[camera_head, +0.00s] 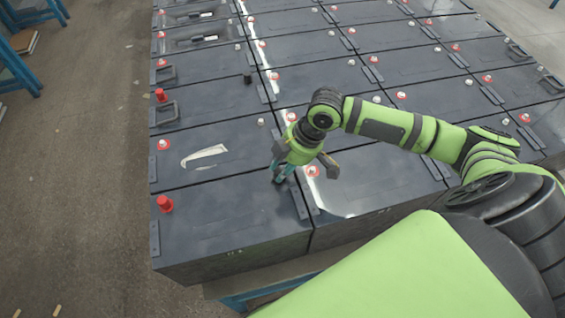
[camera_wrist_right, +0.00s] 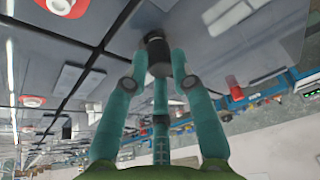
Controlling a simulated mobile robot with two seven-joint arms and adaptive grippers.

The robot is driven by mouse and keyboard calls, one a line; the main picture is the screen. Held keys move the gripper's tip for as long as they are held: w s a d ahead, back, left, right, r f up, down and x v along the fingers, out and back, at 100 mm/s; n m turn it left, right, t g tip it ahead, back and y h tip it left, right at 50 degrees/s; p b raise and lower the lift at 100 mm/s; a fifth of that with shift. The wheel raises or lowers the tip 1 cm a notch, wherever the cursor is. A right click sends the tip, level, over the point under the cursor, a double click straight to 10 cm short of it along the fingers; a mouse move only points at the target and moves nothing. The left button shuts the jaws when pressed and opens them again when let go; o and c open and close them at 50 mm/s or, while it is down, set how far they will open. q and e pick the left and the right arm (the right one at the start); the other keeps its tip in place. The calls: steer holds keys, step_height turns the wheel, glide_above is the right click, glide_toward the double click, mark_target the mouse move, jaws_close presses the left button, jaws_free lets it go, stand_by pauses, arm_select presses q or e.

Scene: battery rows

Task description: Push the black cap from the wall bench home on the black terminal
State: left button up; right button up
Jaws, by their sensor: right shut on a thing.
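My right gripper (camera_head: 280,178) is low over the right end of the nearest left battery (camera_head: 235,215). In the right wrist view its teal fingers (camera_wrist_right: 158,75) are shut around a black cap (camera_wrist_right: 158,52), which is upright between the fingertips. The cap's far end is at or close to the grey battery top. I cannot tell whether it touches or sits on a terminal. The black terminal at this spot is hidden by the gripper and cap. My left gripper is not in view.
Red caps (camera_head: 164,204) (camera_head: 160,95) stand on left-side terminals. A bare terminal with a red ring (camera_head: 312,171) is just right of the gripper. Another black cap (camera_head: 247,78) stands further back. Batteries fill the rows; blue benches (camera_head: 18,70) stand beyond the floor aisle at left.

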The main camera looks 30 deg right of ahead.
steer(key=shift+f, duration=0.35)
stand_by(0.4)
steer(key=o, duration=0.8)
steer(key=shift+o, duration=0.2)
steer(key=o, duration=0.5)
steer(key=shift+r, duration=0.15)
